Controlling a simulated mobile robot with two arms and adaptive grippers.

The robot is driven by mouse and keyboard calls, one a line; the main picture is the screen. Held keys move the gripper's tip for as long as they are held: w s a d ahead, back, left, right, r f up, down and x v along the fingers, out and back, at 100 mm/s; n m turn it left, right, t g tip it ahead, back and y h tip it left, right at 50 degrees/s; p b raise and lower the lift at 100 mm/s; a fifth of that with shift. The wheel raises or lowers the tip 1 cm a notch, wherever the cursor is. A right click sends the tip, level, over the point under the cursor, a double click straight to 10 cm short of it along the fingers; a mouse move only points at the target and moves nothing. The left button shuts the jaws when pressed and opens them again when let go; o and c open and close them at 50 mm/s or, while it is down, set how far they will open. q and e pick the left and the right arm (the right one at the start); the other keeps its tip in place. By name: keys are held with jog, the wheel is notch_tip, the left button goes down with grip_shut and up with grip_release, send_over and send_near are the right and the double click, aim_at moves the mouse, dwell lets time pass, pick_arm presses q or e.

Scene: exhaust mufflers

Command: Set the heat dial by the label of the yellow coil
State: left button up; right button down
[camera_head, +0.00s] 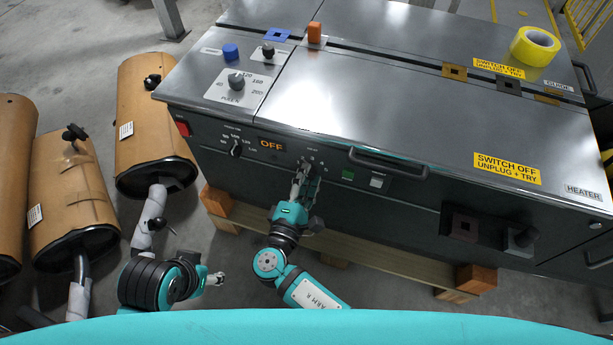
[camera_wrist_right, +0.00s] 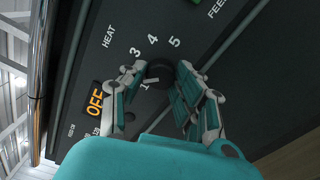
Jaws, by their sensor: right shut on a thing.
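The yellow coil (camera_head: 535,46) lies on the machine's top at the far right; I cannot read a label on it. The heat dial (camera_wrist_right: 159,70) is a dark round knob on the front panel, under the word HEAT. Numbers 1, 3, 4 and 5 show around it; where 2 would stand, a finger covers the panel. The dial's pointer is not clear. My right gripper (camera_wrist_right: 158,88) is shut on the dial, a finger on either side; in the head view (camera_head: 308,170) it hides the dial. My left gripper (camera_head: 217,279) hangs low, away from the machine; its jaws are too small to judge.
An orange OFF display (camera_head: 271,144), a black knob (camera_head: 236,148) and a red switch (camera_head: 183,128) are left of the dial. A green button (camera_head: 348,175) and a handle (camera_head: 388,163) are to its right. Brown mufflers (camera_head: 150,120) stand at the left.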

jog(key=c, duration=1)
grip_release()
jog(key=shift+a, duration=0.1)
jog(key=v, duration=1.2)
